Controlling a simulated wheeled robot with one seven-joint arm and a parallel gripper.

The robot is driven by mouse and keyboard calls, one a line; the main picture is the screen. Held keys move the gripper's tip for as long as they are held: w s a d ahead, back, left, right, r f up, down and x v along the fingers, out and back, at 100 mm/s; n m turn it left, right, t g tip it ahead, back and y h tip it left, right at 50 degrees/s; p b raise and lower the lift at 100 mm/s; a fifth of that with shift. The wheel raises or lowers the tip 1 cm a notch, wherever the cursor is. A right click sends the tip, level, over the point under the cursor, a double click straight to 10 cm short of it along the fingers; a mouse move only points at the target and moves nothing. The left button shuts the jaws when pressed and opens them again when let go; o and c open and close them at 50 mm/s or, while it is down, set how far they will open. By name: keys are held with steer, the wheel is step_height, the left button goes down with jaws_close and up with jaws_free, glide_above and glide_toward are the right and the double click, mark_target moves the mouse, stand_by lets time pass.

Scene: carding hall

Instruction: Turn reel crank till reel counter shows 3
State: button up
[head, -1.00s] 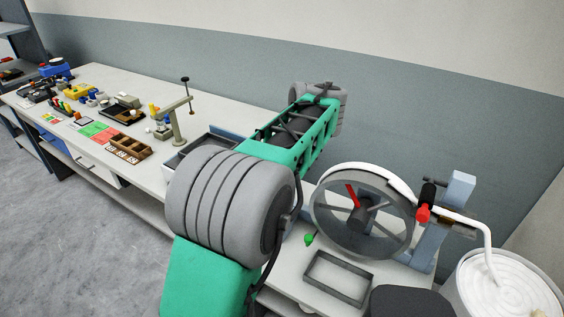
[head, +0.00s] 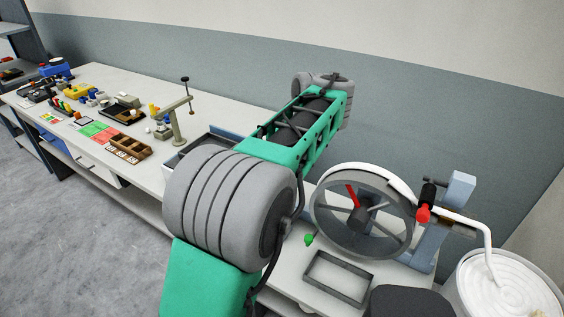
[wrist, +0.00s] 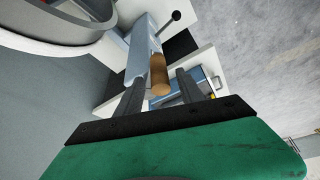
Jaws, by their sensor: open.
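The reel (head: 402,240) is a large grey spoked wheel with one red spoke, on the bench at the right of the head view. Its rim appears to show at the upper left of the wrist view (wrist: 75,42). A brown cylindrical handle (wrist: 158,68), which looks like the crank grip, lies beside a blue-grey bar in the wrist view. My gripper (wrist: 159,77) is open, with its fingers on either side of this handle in the picture; I cannot tell whether they touch it. I can read no counter number.
A blue-grey post (head: 430,245) carries a black part with a red tip (head: 423,214) beside the reel. A can of white sliver (head: 505,285) stands at the right. An empty dark frame (head: 338,292) lies in front. Small items fill the bench's left.

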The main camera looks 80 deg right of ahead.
steer(key=p+v, duration=0.1)
steer(key=v, duration=0.4)
steer(key=shift+r, duration=0.1)
steer(key=w+a+n, duration=0.1)
steer(key=w+a, duration=0.1)
steer(key=w, duration=0.6)
steer(key=w+a+n, duration=0.1)
steer(key=w+a, duration=0.2)
steer(key=w, duration=0.5)
steer(key=w+a+n+t+y, duration=0.1)
steer(key=w+a+n+y, duration=0.1)
steer(key=w+a, duration=1.35)
steer(key=w+a+f+n, duration=0.1)
steer(key=w+a+f, duration=0.1)
steer(key=a, duration=0.7)
steer(key=w+a+f+n, duration=0.2)
steer(key=w+a, duration=0.1)
steer(key=a, duration=0.6)
steer(key=s+a+f, duration=0.2)
steer(key=a, duration=0.3)
steer(key=s+a+f+n+y, duration=0.1)
steer(key=s+a+f, duration=0.1)
steer(key=a, duration=0.4)
steer(key=shift+s+a+f+n, duration=0.3)
steer(key=shift+s+f, duration=0.05)
steer(key=shift+f, duration=0.05)
